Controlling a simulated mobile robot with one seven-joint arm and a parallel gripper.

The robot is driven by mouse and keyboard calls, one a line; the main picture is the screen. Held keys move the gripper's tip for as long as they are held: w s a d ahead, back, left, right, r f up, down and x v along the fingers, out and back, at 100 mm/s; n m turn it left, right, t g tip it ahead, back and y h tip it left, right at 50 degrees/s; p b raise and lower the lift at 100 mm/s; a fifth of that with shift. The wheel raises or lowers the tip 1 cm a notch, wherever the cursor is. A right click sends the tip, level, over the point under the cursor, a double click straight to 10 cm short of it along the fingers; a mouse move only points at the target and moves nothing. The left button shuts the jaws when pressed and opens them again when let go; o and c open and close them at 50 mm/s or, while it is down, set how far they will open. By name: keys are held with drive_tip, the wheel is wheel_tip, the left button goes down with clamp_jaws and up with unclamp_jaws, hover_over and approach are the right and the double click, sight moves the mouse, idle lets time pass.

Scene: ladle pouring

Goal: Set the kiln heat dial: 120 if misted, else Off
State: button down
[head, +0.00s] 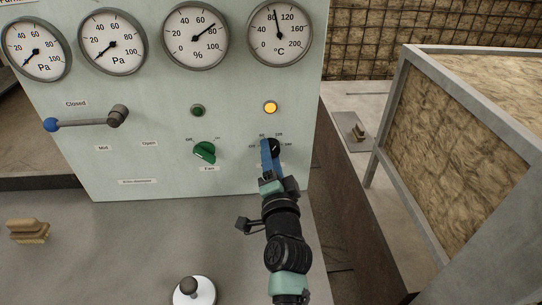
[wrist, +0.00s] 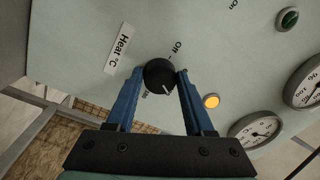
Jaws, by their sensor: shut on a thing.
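The black heat dial (wrist: 158,75) sits on the pale green panel, with a "Heat °C" label (wrist: 115,48) beside it in the wrist view. My gripper (wrist: 160,74) has its blue fingers on either side of the dial and is shut on it. The dial's white mark points to the lower right in the wrist view, away from the "Off" print and toward small scale print that I cannot read clearly. In the head view the dial (head: 274,146) is partly hidden by my fingers. An amber lamp (head: 270,107) above it is lit.
A green fan knob (head: 205,152) is left of the dial. A blue-tipped lever (head: 85,122) lies near "Closed". The °C gauge (head: 279,33) reads near 80. A brush (head: 29,230) and a white disc with a knob (head: 194,293) are on the bench. A framed fibrous panel (head: 455,140) stands right.

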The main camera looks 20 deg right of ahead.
drive_tip(key=shift+c, duration=1.4)
unclamp_jaws()
drive_tip(key=p+v, duration=0.2)
drive_tip(key=v, duration=1.1)
drive_tip(key=shift+f, duration=0.1)
